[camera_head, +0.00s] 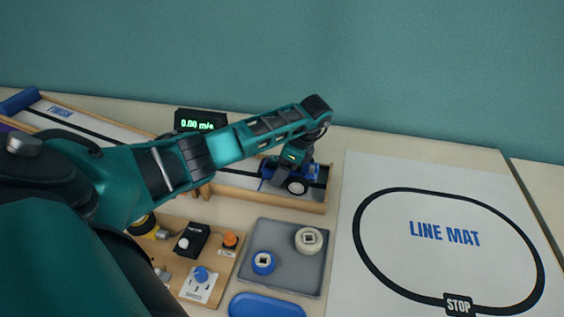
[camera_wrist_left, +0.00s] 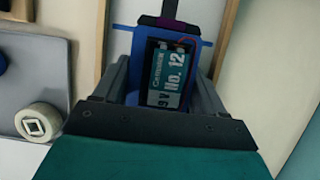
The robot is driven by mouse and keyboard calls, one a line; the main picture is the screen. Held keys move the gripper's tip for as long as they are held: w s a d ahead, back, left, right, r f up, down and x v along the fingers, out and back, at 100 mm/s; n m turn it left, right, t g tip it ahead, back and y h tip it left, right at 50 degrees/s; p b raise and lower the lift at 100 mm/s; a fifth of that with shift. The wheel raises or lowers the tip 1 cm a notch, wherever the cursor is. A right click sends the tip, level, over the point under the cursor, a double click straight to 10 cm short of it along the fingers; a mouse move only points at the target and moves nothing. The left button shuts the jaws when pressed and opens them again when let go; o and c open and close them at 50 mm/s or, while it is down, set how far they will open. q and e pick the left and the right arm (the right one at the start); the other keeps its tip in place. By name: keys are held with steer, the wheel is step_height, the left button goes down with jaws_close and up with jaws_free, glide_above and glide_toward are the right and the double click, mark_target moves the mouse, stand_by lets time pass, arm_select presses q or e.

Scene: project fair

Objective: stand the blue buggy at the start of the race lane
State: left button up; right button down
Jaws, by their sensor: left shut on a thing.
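The blue buggy (camera_head: 298,186) is at the right end of the race lane (camera_head: 239,179), inside its wooden side walls. My left gripper (camera_head: 291,160) comes down from above and is shut on the buggy. In the left wrist view the blue buggy (camera_wrist_left: 197,25) lies between the two fingers of the left gripper (camera_wrist_left: 168,85), with a battery labelled No. 12 on top. Whether all its wheels touch the lane is hidden. The right gripper is not in view.
A grey tray (camera_head: 248,279) holds a blue wheel (camera_head: 263,263) and a pale wheel (camera_head: 309,240). A wooden board (camera_head: 226,257) with parts is left of it. A black speed display (camera_head: 200,120) stands behind the lane. The white line mat (camera_head: 435,275) lies right, clear.

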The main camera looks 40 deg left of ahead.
arm_select(q)
steer(key=shift+f, duration=0.1)
stand_by(0.8)
steer(key=o, duration=1)
steer(key=shift+c, duration=0.2)
steer(key=p+v, duration=0.1)
steer(key=v, duration=1.2)
steer(key=shift+p, duration=0.35)
steer(key=shift+s+f, duration=0.1)
